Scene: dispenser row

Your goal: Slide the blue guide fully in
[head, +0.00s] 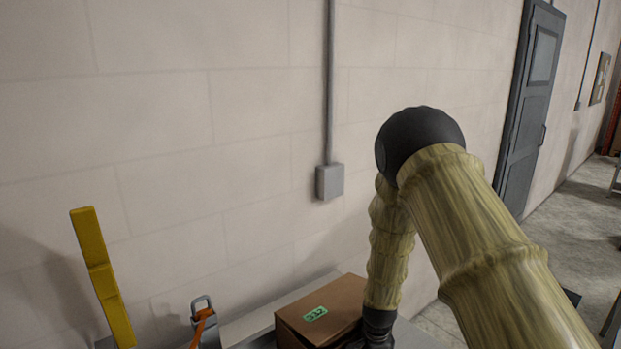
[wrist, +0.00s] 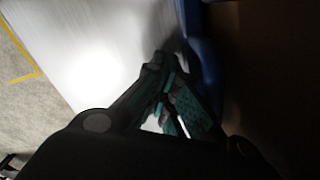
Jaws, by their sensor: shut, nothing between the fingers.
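A blue piece (wrist: 205,62), which looks like the blue guide, shows as a dark strip along the right of my fingers in the wrist view. My gripper (wrist: 168,72) is shut and empty, with its fingertips close beside the blue piece. I cannot tell whether they touch it.
The cardboard box (head: 322,309) with a green label stands on a grey surface against the wall. A yellow upright bar (head: 101,275) and a grey shackle-like item with an orange part (head: 203,318) are to its left. The pale surface (wrist: 95,50) left of my fingers is clear.

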